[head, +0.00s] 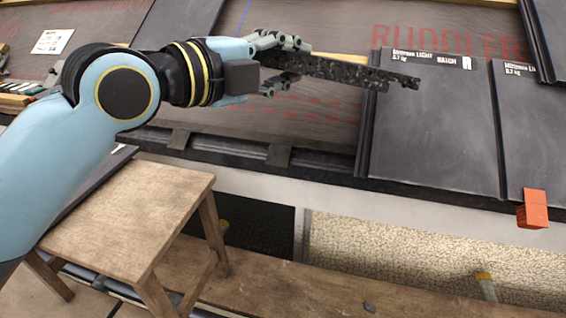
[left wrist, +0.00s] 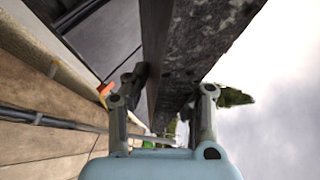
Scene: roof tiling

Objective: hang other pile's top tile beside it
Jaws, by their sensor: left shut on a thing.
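My left gripper (head: 288,66) is shut on a dark tile (head: 345,73), seen nearly edge-on with a speckled, rough face. The tile is held above the roof, its right end just in front of a hung dark tile (head: 430,125) labelled LIGHT and BATCH. Another labelled tile (head: 530,125) hangs to the right of that one. In the left wrist view the held tile (left wrist: 205,45) rises between the fingers of the left gripper (left wrist: 170,95). My right gripper is in neither view.
A bare wooden stool (head: 130,215) stands at lower left. An orange block (head: 533,208) sits at the hung tiles' lower edge. Left of the hung tiles, the brown underlay (head: 320,110) and a dark batten with clips (head: 225,150) are uncovered. A wooden plank (head: 330,285) runs along the front.

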